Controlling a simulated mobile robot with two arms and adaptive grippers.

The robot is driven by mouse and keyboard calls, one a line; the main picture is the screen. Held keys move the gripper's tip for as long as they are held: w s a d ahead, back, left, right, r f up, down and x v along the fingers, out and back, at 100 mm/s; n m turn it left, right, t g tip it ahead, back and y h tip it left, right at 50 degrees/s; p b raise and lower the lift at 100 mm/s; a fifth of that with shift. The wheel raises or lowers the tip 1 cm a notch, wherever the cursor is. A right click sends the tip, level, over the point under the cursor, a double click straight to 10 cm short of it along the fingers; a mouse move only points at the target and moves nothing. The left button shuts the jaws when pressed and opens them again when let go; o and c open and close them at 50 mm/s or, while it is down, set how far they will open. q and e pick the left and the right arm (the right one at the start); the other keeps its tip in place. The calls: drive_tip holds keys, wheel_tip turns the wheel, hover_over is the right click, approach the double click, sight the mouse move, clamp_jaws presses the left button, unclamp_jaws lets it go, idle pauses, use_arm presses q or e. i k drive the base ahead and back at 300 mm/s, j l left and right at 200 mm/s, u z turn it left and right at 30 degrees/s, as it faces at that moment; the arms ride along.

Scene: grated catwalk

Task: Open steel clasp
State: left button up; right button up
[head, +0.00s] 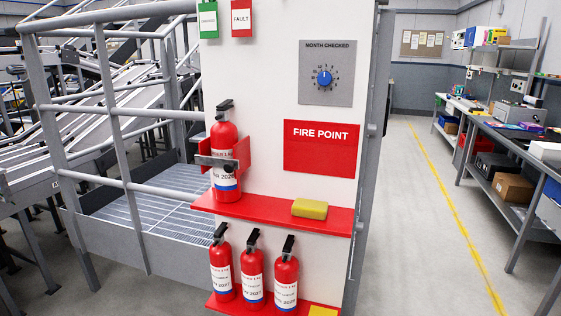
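The steel clasp (214,161) is a grey metal band across the front of a red fire extinguisher (224,137). The extinguisher stands upright in a red bracket (243,156) on the upper red shelf (270,212). The band spans the extinguisher's body, with a dark knob or catch (229,168) near its right part; I cannot tell its exact latch state, but it looks closed across the body. Neither of my grippers shows in the head view.
A yellow sponge-like block (310,209) lies on the upper shelf. Several extinguishers (252,277) stand on the lower shelf. A dial (324,77) and a FIRE POINT sign (320,147) are on the white panel. Railings (120,150) stand left; a workbench (510,145) right.

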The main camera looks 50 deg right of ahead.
sight(229, 166)
drive_tip(key=z, duration=1.3)
